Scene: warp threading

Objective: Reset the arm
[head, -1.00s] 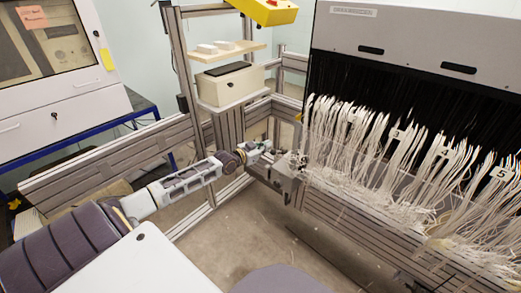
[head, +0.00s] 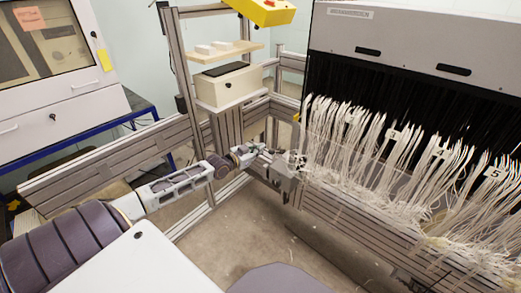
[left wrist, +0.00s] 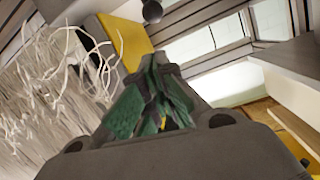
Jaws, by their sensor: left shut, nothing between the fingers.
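My left arm reaches in from the left in the head view. Its gripper (head: 294,160) is at the left end of the row of white warp threads (head: 345,140), small and hard to make out against the frame. In the left wrist view the green-padded fingers (left wrist: 152,98) are together, with no thread seen between them. White threads (left wrist: 50,90) hang on the left of that view, beside the fingers; I cannot tell whether any touch them. My right gripper does not show.
The loom (head: 410,55) with numbered thread bundles fills the right. A metal frame (head: 180,90) holds a beige box (head: 230,86) on its shelf. A yellow box (head: 262,11) hangs at the top. A white cabinet (head: 60,70) stands at the left. Bare floor (head: 240,230) lies below.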

